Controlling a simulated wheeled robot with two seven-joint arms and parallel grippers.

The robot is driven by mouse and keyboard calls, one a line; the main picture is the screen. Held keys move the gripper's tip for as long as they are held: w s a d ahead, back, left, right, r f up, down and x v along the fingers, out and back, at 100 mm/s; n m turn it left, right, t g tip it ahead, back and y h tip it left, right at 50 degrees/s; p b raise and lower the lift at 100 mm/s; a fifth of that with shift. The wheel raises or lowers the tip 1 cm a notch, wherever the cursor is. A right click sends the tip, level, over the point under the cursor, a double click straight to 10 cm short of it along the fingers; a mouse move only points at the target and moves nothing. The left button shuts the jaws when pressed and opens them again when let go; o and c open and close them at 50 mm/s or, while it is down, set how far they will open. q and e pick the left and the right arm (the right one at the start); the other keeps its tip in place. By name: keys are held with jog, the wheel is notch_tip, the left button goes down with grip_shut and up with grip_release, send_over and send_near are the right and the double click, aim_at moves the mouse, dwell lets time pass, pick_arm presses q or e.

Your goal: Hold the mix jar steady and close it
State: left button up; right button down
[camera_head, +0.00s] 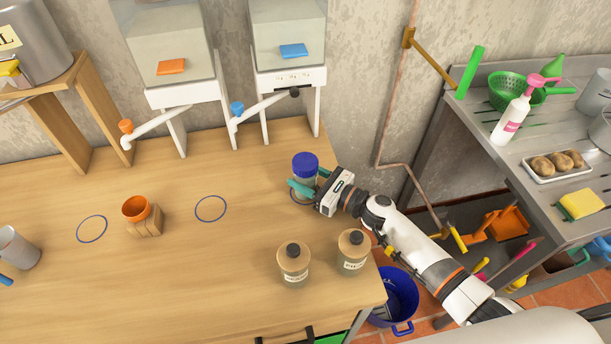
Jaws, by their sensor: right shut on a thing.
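The mix jar (304,186) is a clear jar with a blue lid (305,163) on top. It stands upright near the table's back right edge. My right gripper (303,189) reaches in from the right and is shut on the jar's body below the lid. The fingers hide part of the jar. Whether the lid is screwed tight cannot be told. My left gripper is not in view.
An orange cup (137,208) sits in a wooden block at left. Two dispensers with spouts (262,105) (158,123) stand behind. The table's middle (190,270) is clear.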

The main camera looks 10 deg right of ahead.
jog(key=c, duration=0.6)
grip_release()
jog(key=shift+r+p, duration=0.2)
jog(key=shift+p, duration=0.1)
jog(key=b+v, duration=0.2)
jog(key=v, duration=0.8)
jog(key=shift+s+d+f, duration=0.15)
jog(key=shift+s+d, duration=0.05)
jog(key=shift+s, duration=0.05)
jog(key=shift+s+d+b, duration=0.3)
jog(key=shift+s+d, duration=0.2)
